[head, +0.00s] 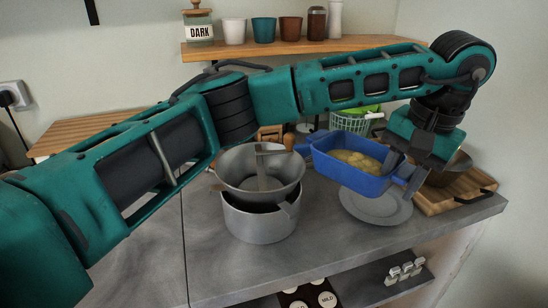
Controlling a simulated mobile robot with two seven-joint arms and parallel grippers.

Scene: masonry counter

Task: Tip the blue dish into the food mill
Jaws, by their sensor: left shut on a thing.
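The blue dish (345,177) is rectangular and holds pale yellow food (358,160). It looks roughly level and appears held above the grey plate. My left gripper (404,172) reaches down from above and is shut on the dish's right end. The food mill (232,170) is a grey metal bowl with a crossbar and crank inside. It sits on a grey metal pot (258,224), left of the dish. The dish's left end is close to the mill's right rim. The mill's bottom is hidden inside the pot. My right gripper is not in view.
The grey plate (378,210) lies on the counter (330,243). At right a wooden board (440,199) carries a brown bowl (457,168), partly hidden. A green basket (350,122) stands behind the dish. A shelf (370,46) with jars and cups runs above my left arm.

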